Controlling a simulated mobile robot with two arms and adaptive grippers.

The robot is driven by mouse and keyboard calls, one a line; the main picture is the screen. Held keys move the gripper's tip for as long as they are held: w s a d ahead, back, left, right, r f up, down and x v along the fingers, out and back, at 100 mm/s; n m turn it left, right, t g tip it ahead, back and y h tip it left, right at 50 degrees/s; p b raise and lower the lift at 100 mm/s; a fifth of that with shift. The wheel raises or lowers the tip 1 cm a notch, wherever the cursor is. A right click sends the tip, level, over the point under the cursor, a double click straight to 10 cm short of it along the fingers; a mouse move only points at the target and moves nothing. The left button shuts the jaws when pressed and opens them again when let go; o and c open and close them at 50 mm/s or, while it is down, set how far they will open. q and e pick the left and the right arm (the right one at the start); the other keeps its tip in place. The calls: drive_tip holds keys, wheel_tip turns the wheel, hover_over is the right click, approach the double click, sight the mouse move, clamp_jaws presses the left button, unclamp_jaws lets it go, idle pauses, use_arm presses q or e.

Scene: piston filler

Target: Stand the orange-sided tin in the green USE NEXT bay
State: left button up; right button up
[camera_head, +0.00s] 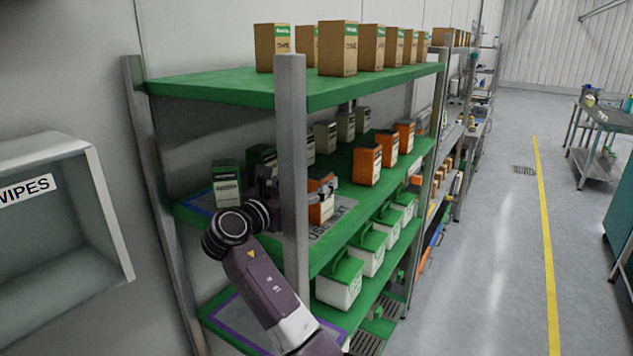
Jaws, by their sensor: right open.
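An orange-sided tin (320,209) with a pale front stands upright on the middle green shelf, just right of the front post. More orange-sided tins (367,165) stand in a row farther right. My left gripper is not in view.
The grey post (293,150) stands close in front of my right wrist. Dark green tins (227,185) stand left of the gripper. Cardboard boxes (337,48) fill the top shelf; white tubs with green lids (339,283) stand below. The floor aisle (480,260) is clear.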

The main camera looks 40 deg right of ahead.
drive_tip(key=b+v, duration=0.1)
drive_tip(key=v, duration=0.4)
idle(0.4)
